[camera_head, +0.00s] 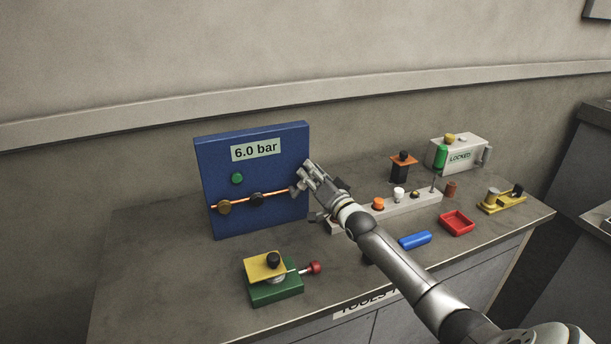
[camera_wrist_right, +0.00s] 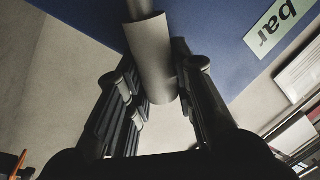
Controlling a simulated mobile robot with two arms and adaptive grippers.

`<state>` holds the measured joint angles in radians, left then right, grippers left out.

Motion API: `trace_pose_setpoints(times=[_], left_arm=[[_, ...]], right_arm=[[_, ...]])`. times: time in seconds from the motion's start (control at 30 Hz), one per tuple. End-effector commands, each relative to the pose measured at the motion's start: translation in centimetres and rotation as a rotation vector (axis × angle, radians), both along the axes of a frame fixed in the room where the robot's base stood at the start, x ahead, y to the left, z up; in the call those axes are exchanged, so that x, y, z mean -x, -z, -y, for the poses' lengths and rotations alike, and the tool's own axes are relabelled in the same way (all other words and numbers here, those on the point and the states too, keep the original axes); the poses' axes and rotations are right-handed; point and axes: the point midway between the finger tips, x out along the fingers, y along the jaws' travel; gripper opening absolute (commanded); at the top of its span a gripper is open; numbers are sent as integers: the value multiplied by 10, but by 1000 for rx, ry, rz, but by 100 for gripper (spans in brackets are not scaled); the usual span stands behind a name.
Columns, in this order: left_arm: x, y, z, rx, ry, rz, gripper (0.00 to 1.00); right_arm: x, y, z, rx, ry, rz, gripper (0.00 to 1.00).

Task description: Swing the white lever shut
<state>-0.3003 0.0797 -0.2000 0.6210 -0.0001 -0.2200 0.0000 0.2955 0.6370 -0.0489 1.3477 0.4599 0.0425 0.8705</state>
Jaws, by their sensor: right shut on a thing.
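A blue panel (camera_head: 222,165) stands upright on the bench with a "6.0 bar" label (camera_head: 256,149). A copper-coloured pipe (camera_head: 239,202) crosses its front, with a brass round part (camera_head: 224,207) and a dark fitting (camera_head: 257,199). My right gripper (camera_head: 299,184) is at the panel's right side, near the pipe's right end. In the right wrist view, the pale cylindrical handle of the white lever (camera_wrist_right: 150,50) lies between its two dark fingers, which are shut on it. In the head view the gripper hides most of the lever. My left gripper is in neither view.
A green and yellow fixture (camera_head: 275,292) with a red knob stands at the front left. Right of my arm are a pale strip with pegs (camera_head: 415,204), a blue bar (camera_head: 415,240), a red tray (camera_head: 457,230) and a "LOCKED" box (camera_head: 460,158).

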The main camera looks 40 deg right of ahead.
Motion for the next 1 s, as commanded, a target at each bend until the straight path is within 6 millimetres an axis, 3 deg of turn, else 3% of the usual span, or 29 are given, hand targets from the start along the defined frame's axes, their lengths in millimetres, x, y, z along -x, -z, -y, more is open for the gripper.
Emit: trace_pose_setpoints(times=[0.43,1.0], left_arm=[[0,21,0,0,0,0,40],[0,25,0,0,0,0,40]], right_arm=[[3,19,14,-276,1,66,0],[4,22,17,-343,1,81,0]])
